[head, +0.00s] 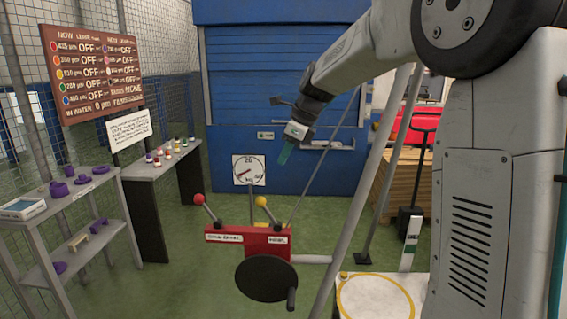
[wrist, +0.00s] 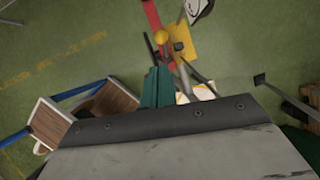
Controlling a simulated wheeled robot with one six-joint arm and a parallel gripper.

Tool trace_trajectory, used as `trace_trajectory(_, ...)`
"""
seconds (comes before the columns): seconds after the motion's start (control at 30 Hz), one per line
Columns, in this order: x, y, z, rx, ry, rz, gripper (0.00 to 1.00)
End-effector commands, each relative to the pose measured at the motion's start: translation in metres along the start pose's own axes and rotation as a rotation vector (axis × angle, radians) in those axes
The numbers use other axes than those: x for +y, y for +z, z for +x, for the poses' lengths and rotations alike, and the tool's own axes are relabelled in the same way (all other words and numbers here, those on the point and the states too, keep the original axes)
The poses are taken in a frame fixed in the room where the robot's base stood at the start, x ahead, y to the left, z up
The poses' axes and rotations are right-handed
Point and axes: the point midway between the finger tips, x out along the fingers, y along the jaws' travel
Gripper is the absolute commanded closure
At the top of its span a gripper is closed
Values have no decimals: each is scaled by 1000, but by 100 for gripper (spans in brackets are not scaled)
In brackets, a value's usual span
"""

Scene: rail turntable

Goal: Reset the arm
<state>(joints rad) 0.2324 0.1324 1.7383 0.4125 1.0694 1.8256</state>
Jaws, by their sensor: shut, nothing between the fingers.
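My arm (head: 352,50) reaches from the upper right of the head view toward the middle, sloping down to the left. My gripper (head: 284,156) hangs at its end, pointing down, in front of the blue shutter. Its teal fingers are together with nothing between them. In the wrist view the gripper (wrist: 157,88) shows as teal fingers at the centre, above green floor. The gripper is above and apart from the red lever box (head: 248,238).
The box carries a red-knobbed lever (head: 199,200), a yellow-knobbed lever (head: 262,202) and a dark crank wheel (head: 267,279). A dial (head: 249,170) stands behind. Shelves with purple parts (head: 70,188) are left. A slanted grey pole (head: 360,190) stands right of the gripper.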

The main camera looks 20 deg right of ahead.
Motion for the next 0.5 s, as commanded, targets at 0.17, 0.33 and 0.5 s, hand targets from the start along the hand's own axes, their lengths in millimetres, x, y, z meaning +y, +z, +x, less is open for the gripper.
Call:
trace_trajectory(0.17, 0, 0, 0, 0, 0, 0, 100)
trace_trajectory(0.33, 0, 0, 0, 0, 0, 0, 100)
trace_trajectory(0.5, 0, 0, 0, 0, 0, -27, 100)
